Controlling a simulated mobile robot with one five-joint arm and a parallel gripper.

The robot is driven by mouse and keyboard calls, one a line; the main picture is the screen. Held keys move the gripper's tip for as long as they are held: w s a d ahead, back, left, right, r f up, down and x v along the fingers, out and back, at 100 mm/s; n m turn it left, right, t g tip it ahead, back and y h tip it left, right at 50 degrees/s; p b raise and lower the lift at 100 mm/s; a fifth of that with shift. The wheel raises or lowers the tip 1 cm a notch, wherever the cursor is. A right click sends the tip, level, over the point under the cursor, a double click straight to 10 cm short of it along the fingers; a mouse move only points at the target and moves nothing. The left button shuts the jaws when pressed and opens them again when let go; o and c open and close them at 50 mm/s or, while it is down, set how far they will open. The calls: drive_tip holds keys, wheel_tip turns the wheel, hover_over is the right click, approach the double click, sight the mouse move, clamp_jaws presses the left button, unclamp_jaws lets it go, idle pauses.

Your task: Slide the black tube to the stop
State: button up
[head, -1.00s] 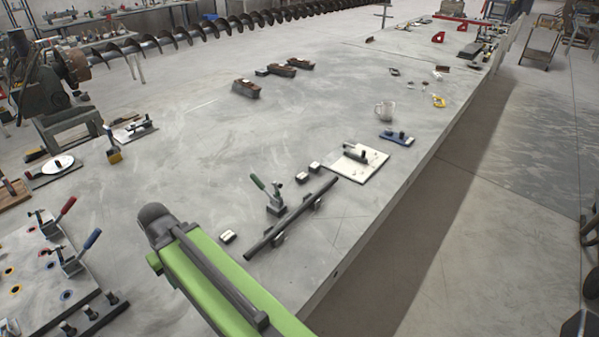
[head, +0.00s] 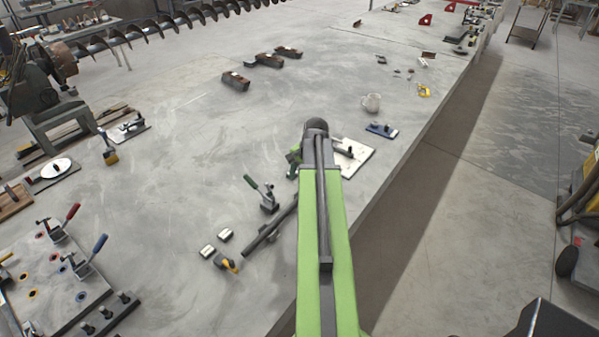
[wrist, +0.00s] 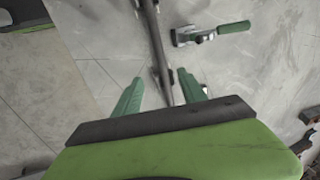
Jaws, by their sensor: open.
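The black tube (head: 268,230) lies at a slant on the table near its right edge in the head view. My arm hides its far end. In the wrist view the tube (wrist: 155,45) runs from the top edge down between the fingers, and my palm hides its lower end. My gripper (wrist: 160,85) is open, with one green finger on each side of the tube; I see no clear contact. A clamp with a green handle (head: 262,195) stands left of the tube and also shows in the wrist view (wrist: 210,34). I cannot tell which part is the stop.
Small light blocks (head: 208,250) and a yellow-and-dark piece (head: 226,262) sit left of the tube's near end. A white plate (head: 352,158) lies beyond my arm. The table's right edge is close. The table's middle is mostly clear.

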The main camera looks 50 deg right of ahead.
sight(291, 206)
drive_tip(key=b+x, duration=1.7)
drive_tip(key=shift+f, duration=0.3)
drive_tip(key=shift+r, duration=0.1)
drive_tip(key=shift+c, duration=0.3)
clamp_jaws()
idle(0.5)
drive_tip(key=shift+o, duration=0.3)
unclamp_jaws()
